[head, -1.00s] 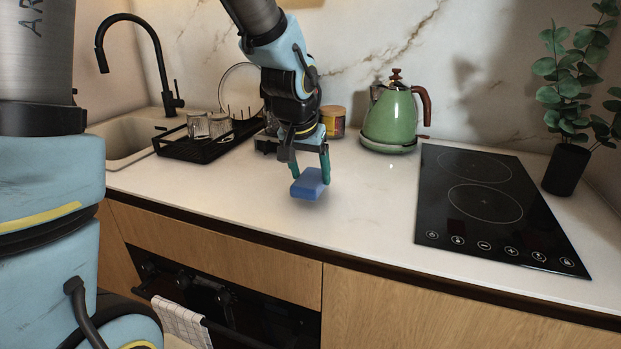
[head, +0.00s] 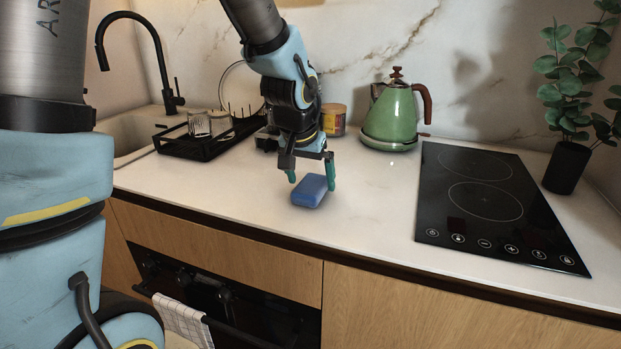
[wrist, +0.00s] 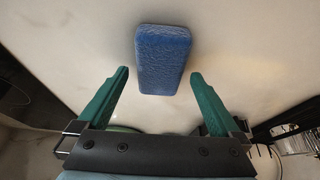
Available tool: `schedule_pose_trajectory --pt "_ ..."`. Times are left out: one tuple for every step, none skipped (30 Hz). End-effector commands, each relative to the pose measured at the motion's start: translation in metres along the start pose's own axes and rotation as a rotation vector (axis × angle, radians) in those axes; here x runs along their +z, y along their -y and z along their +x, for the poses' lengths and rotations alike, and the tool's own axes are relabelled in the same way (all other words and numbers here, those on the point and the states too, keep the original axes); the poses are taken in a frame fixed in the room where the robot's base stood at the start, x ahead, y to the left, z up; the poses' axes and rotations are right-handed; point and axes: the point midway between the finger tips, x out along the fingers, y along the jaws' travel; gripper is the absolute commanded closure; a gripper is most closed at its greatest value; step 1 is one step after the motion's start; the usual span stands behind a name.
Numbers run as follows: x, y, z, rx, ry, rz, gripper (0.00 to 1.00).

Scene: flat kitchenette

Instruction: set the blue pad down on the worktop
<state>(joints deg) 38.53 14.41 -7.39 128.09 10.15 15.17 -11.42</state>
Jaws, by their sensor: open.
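The blue pad (head: 309,191) lies on the white worktop (head: 372,217), near its front edge and left of the cooktop. In the wrist view the pad (wrist: 163,60) lies beyond the fingertips, between their lines and apart from both. My gripper (head: 312,177) is open just above and behind the pad. Its two green fingers also show in the wrist view (wrist: 160,75), with nothing between them.
A black cooktop (head: 490,205) is to the right, with a potted plant (head: 566,168) beside it. A green kettle (head: 391,115) and a jar (head: 333,119) stand behind. A dish rack (head: 205,143) with glasses is at left. Worktop around the pad is clear.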

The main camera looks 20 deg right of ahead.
Motion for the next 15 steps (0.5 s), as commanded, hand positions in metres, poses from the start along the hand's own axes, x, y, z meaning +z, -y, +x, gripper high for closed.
schedule_pose_trajectory --pt "-0.001 0.000 -0.005 0.000 -0.003 -0.001 0.00" --pt "-0.001 0.000 -0.009 0.000 -0.005 0.000 0.00" --pt "-0.001 0.000 -0.015 0.000 -0.005 0.000 0.00" --pt "-0.001 0.000 -0.019 0.000 -0.005 -0.001 0.00" --pt "-0.002 0.001 -0.025 -0.001 -0.007 -0.002 0.00" --pt "-0.001 0.001 -0.033 -0.001 -0.006 -0.001 0.00" --pt "-0.002 0.001 -0.039 -0.001 -0.008 -0.001 0.00" --pt "-0.002 0.001 -0.046 -0.001 -0.007 -0.001 0.00" --pt "-0.001 0.000 -0.054 -0.001 -0.007 -0.001 0.00" --pt "-0.001 0.000 -0.060 -0.001 -0.007 -0.001 0.00" --pt "-0.001 0.001 -0.066 -0.001 -0.007 -0.001 0.00" --pt "-0.002 0.001 -0.074 -0.001 -0.008 -0.001 0.00" --pt "-0.001 0.000 -0.080 -0.001 -0.006 -0.001 0.00" --pt "-0.001 0.000 -0.085 -0.001 -0.007 0.000 0.00" --pt "-0.001 0.000 -0.091 0.000 -0.005 0.000 0.00"
